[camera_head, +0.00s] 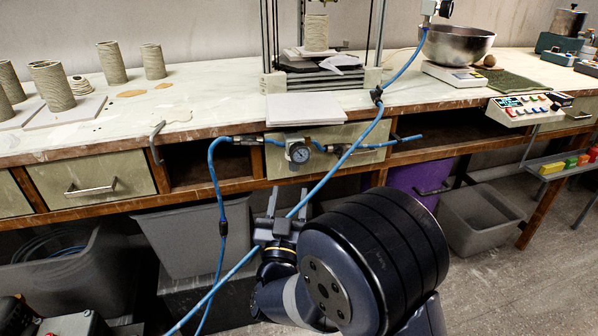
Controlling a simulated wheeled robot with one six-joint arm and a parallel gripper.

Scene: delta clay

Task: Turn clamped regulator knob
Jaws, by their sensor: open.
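The regulator (299,153) is a small unit with a round dial gauge, fixed at the front edge of the workbench between blue hoses. Its knob is too small to make out clearly. My gripper (288,195) is open and empty, pointing up and away, below and slightly left of the gauge and apart from it in the picture. A blue hose (337,166) runs diagonally past the regulator's right side and crosses the picture by my gripper.
The workbench (210,105) carries clay cylinders (112,62), a frame with a clay piece, and a steel bowl (457,45) on a scale. Another blue hose (217,180) hangs at the left. Grey bins (480,220) stand below, beside a purple container (418,178).

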